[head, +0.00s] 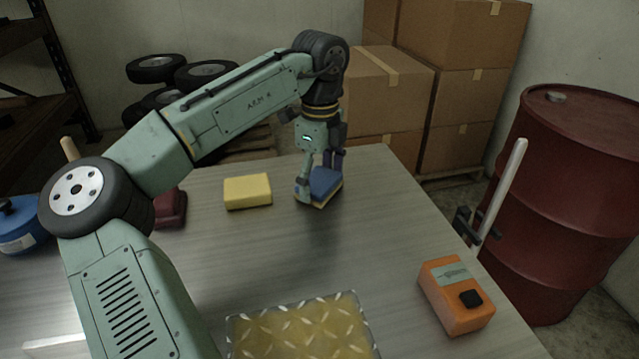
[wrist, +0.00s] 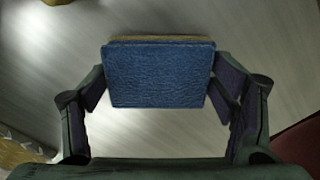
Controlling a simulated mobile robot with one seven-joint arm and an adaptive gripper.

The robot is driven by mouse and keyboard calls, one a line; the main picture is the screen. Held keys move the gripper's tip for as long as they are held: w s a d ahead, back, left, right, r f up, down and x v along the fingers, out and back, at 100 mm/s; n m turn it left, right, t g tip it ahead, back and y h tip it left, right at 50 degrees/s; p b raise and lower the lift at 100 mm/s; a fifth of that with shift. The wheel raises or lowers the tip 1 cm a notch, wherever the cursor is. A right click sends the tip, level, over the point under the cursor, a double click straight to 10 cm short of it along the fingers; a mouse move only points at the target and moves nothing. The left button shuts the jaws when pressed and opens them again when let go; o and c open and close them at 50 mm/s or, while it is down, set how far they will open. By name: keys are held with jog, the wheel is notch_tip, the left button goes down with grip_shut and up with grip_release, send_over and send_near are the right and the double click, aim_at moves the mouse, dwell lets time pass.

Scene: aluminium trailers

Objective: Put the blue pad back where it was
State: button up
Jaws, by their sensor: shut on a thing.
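The blue pad (head: 325,184) is in my gripper (head: 320,186) over the back middle of the table. In the head view it is tilted a little, with a yellowish layer along its lower edge. In the wrist view the blue pad (wrist: 160,75) sits between the two fingers of my gripper (wrist: 160,88), one at each side edge. A strip of yellow shows behind its far edge. I cannot tell whether the pad touches the table.
A yellow sponge (head: 247,191) lies left of the pad. An orange box (head: 456,296) and an upright pale rod (head: 503,185) are at right. A dark red object (head: 171,208) and blue pot (head: 17,226) are at left.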

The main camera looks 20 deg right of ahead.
aim_at(320, 179)
jog(key=o, duration=1)
jog(key=shift+f, duration=0.1)
jog(key=shift+o, duration=0.2)
notch_tip(320, 179, up, 12)
jog(key=shift+r, duration=0.2)
